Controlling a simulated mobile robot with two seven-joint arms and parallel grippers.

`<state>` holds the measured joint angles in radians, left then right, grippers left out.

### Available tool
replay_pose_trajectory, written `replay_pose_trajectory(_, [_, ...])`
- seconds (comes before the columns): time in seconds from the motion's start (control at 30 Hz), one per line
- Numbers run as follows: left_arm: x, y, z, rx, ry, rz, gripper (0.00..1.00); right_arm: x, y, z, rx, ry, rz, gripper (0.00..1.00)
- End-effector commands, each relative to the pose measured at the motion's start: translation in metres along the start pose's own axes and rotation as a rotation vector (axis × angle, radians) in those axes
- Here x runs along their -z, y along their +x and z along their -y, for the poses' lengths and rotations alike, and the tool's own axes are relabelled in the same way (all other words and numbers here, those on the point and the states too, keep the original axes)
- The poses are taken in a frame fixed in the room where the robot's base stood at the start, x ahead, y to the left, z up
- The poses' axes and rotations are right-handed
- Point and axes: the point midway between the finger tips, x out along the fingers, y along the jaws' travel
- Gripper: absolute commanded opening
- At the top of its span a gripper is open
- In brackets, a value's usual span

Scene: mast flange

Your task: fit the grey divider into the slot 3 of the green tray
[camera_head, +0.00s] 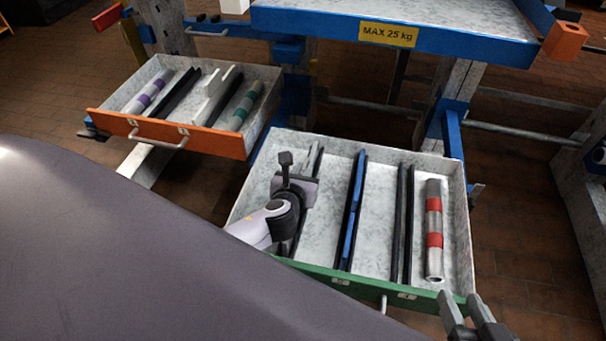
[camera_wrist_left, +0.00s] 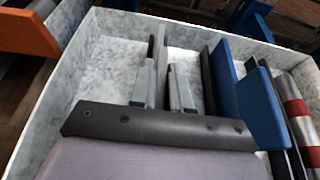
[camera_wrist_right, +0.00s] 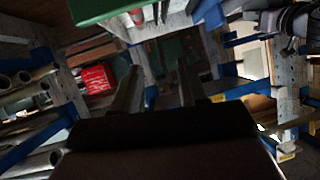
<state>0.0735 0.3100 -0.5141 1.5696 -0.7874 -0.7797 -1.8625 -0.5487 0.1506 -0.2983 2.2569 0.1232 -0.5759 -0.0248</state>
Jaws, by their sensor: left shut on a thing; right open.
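The green tray (camera_head: 362,285) is the open drawer with a green front, crossed by several dark slot rails. My left gripper (camera_head: 287,165) is down inside its left part, shut on the grey divider (camera_wrist_left: 158,42). In the left wrist view the divider's thin edge shows between the fingers (camera_wrist_left: 162,85). Its lower edge is hidden, so I cannot tell how deep it sits in the leftmost rails (camera_head: 314,165). A blue divider (camera_head: 353,210) stands in the middle rails. The rails to its right (camera_head: 402,225) look empty. My right gripper (camera_head: 466,312) is open and empty outside the tray's front right corner.
A grey tube with red bands (camera_head: 434,230) lies in the tray's right compartment. An orange-fronted drawer (camera_head: 165,132) at the left holds banded tubes and a pale divider (camera_head: 217,95). A blue-edged bench (camera_head: 400,37) stands behind. My right gripper has open space around its fingers.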

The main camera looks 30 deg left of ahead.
Motion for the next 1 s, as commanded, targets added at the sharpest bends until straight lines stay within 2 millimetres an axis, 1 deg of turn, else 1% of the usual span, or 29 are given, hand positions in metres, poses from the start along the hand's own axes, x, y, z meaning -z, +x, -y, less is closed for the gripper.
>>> replay_pose_trajectory(0.1, [-0.002,-0.001,0.0,0.0,-0.001,0.002,0.0,0.001,-0.001,0.0,-0.001,0.0,0.0,0.43])
replay_pose_trajectory(0.23, [0.001,0.001,0.0,0.0,0.0,0.001,0.0,0.0,0.0,0.0,0.001,0.003,0.0,0.43])
replay_pose_trajectory(0.27, [0.002,0.001,0.0,0.0,-0.001,0.0,0.2,0.0,0.0,0.0,0.002,0.004,-0.001,0.43])
replay_pose_trajectory(0.3, [0.001,0.001,0.0,0.0,-0.001,0.0,0.33,0.0,0.0,0.001,0.002,0.004,0.0,0.43])
replay_pose_trajectory(0.33, [0.001,0.001,0.0,0.0,-0.001,0.0,0.42,0.0,0.0,0.001,0.002,0.003,0.0,0.43])
replay_pose_trajectory(0.6, [0.001,0.0,0.0,0.0,0.0,0.0,0.42,0.0,0.0,0.001,0.002,0.003,0.0,0.43])
replay_pose_trajectory(0.7, [-0.003,-0.002,0.0,0.0,0.0,0.0,0.42,0.002,-0.001,0.0,0.0,-0.001,0.0,0.43])
replay_pose_trajectory(0.77, [-0.002,-0.009,0.0,0.0,0.001,-0.002,0.42,0.005,-0.003,0.0,-0.005,-0.008,0.0,0.43])
replay_pose_trajectory(0.87, [-0.004,-0.025,0.0,0.002,0.001,-0.002,0.42,0.01,-0.007,-0.004,-0.025,-0.032,0.003,0.43])
replay_pose_trajectory(0.93, [-0.004,-0.041,0.0,0.001,0.0,-0.003,0.42,0.004,-0.013,-0.009,-0.05,-0.055,0.026,0.43])
replay_pose_trajectory(1.0, [-0.004,-0.056,0.0,0.002,0.001,-0.003,0.42,0.004,-0.017,-0.012,-0.066,-0.076,0.036,0.43])
